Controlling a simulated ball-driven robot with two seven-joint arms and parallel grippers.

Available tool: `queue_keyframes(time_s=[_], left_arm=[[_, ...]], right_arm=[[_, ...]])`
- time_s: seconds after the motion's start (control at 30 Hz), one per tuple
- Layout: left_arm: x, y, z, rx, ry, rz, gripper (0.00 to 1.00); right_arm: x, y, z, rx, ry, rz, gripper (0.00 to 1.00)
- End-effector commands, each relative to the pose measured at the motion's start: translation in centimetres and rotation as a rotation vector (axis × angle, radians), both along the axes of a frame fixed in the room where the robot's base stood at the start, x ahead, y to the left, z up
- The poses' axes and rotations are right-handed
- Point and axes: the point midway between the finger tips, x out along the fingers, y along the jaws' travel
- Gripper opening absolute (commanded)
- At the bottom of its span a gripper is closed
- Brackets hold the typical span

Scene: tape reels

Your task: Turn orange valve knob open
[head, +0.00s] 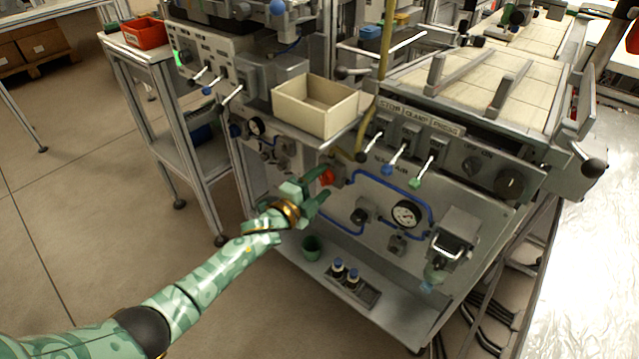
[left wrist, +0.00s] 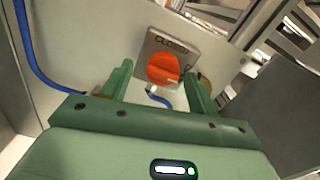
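The orange valve knob (head: 327,177) sits on the front panel of the machine, under the beige bin. In the left wrist view the orange knob (left wrist: 163,69) is on a grey plate (left wrist: 180,45) with lettering that seems to read "CLOSED". My left gripper (head: 319,184) is at the knob in the head view. In the left wrist view its two green fingers (left wrist: 158,82) are spread apart, with the knob beyond and between their tips. I see a gap on both sides of the knob, so it is not gripped. My right gripper is in neither view.
A beige bin (head: 315,104) stands on a shelf above the knob. Lever switches (head: 396,157), blue tubing (head: 400,184) and a pressure gauge (head: 407,213) lie to the right. A green cup (head: 311,248) and small bottles (head: 346,272) stand on the lower ledge.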

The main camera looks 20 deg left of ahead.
Motion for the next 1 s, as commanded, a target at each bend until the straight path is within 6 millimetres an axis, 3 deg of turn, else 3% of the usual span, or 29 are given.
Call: queue_keyframes(time_s=[0.23, 0.37, 0.57, 0.8, 1.0], left_arm=[[0.0, 0.1, 0.2, -0.001, -0.003, 0.001, 0.59], [-1.1, 0.4, 0.4, -0.001, -0.003, 0.001, 0.59], [-5.5, 2.0, 0.9, -0.002, -0.005, 0.001, 0.59], [-11.5, 4.2, 0.6, -0.002, -0.001, 0.001, 0.59], [-14.5, 5.3, 0.3, -0.001, -0.002, 0.000, 0.59]], right_arm=[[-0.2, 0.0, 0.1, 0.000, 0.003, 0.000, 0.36], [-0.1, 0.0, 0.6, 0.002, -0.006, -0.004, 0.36], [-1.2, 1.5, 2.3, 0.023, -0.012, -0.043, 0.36], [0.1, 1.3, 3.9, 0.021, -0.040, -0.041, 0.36], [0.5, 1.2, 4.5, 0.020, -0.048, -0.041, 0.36]])
